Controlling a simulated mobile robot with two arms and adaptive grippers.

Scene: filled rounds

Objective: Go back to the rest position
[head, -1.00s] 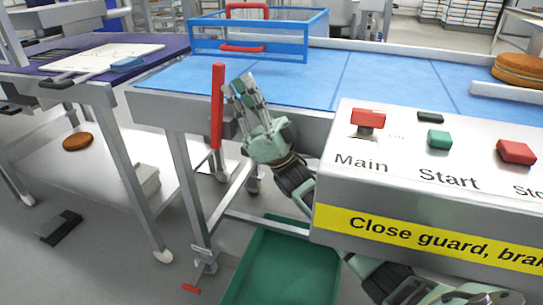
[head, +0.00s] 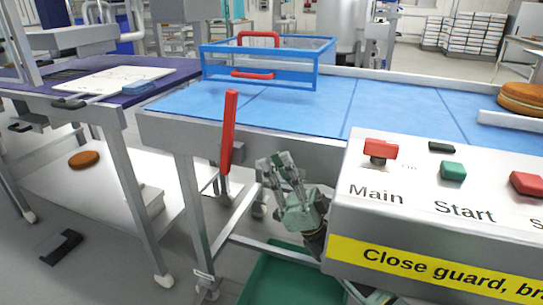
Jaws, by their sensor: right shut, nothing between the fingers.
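My right gripper (head: 279,160) is in the middle of the head view, in front of the conveyor's near edge and left of the control box. Its fingers point up and are shut with nothing between them. A red lever (head: 229,132) stands upright just left of it, apart from the fingers. The arm behind the gripper is mostly hidden by the control box (head: 430,240). My left gripper is not in view.
The control box carries a red Main switch (head: 380,149), a green Start button (head: 453,171) and a red button (head: 527,184). A blue-framed guard (head: 318,66) stands on the blue conveyor (head: 320,105). A green crate (head: 262,285) sits below. A side table (head: 185,68) stands left.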

